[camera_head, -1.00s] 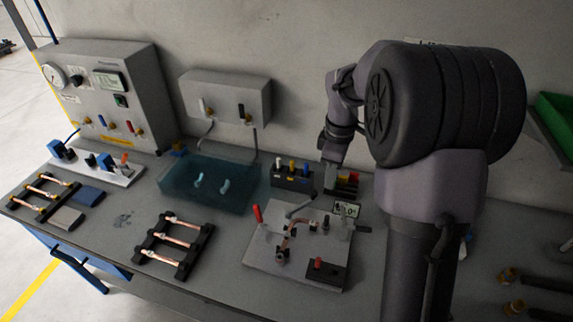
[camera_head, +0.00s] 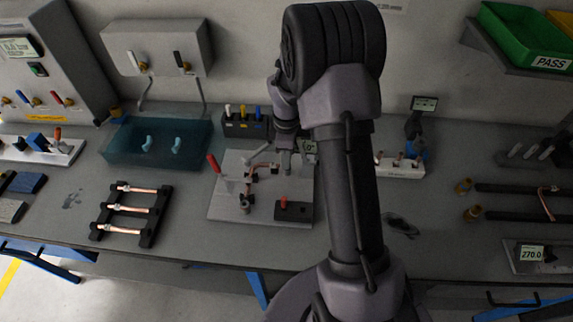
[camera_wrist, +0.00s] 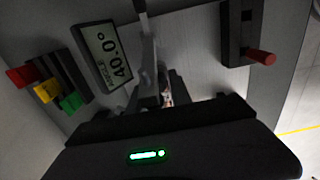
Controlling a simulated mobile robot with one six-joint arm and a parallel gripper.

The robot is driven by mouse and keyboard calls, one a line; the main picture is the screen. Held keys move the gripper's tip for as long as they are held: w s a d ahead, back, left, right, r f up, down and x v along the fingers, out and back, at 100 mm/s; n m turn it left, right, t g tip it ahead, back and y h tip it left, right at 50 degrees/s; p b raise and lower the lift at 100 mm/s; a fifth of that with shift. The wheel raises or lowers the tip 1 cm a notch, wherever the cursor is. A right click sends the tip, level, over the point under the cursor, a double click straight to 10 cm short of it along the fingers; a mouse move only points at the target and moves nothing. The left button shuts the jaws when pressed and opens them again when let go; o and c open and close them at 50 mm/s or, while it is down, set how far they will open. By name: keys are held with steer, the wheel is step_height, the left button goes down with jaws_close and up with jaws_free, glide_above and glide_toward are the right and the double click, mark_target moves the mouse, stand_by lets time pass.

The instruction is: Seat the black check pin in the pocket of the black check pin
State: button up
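No black check pin can be made out for certain. A black block (camera_head: 293,212) sits at the plate's front right with a red pin standing in it; the wrist view shows the block (camera_wrist: 234,35) with a small dark square opening. I cannot tell whether that is the pocket.
A red-handled clamp (camera_head: 214,165) and a bent copper tube (camera_head: 262,169) are on the plate. A black block (camera_head: 243,128) with several coloured pins stands behind. A blue translucent tray (camera_head: 150,150) and a tube rack (camera_head: 130,212) lie left. Red, yellow and green pieces (camera_wrist: 47,90) sit beside the display.

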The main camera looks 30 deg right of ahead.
steer(key=shift+r, duration=0.1)
steer(key=shift+c, duration=0.5)
jaws_close()
